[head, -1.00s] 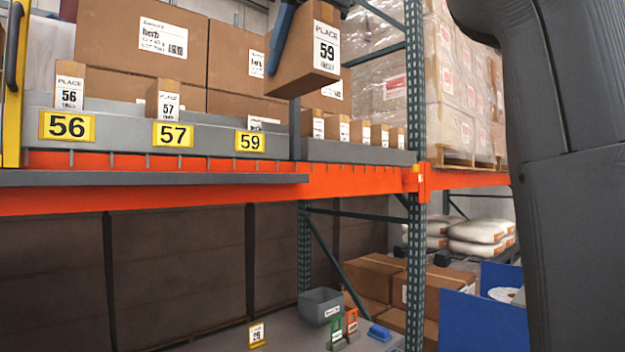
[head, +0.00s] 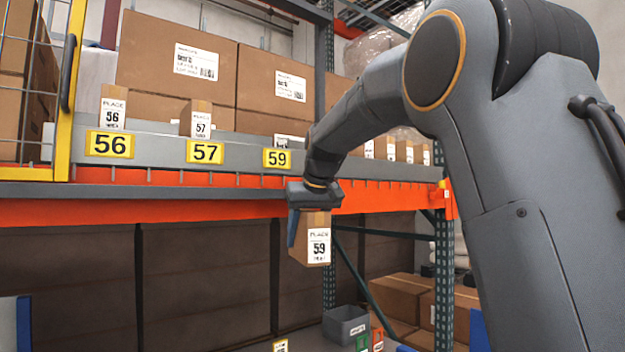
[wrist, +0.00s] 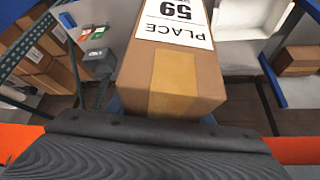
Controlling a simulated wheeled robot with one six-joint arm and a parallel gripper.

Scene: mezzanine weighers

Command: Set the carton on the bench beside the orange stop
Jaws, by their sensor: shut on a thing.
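The carton (head: 318,243) is a brown box with tape and a white label reading PLACE 59. My gripper (head: 308,215) is shut on it and points down, with a blue finger along its left side. The carton hangs upright in front of the orange rack beam, clear of any surface. In the wrist view the carton (wrist: 172,75) fills the middle, label up in the picture. The bench (head: 310,341) shows only in part at the bottom of the head view. I cannot make out an orange stop for certain.
A grey bin (head: 345,326) stands on the bench, with green and red items (head: 377,340) beside it. A yellow-edged tag (head: 280,346) is to its left. The orange beam (head: 130,209) crosses behind the carton. Shelf signs 56, 57 and 59 (head: 277,158) are above.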

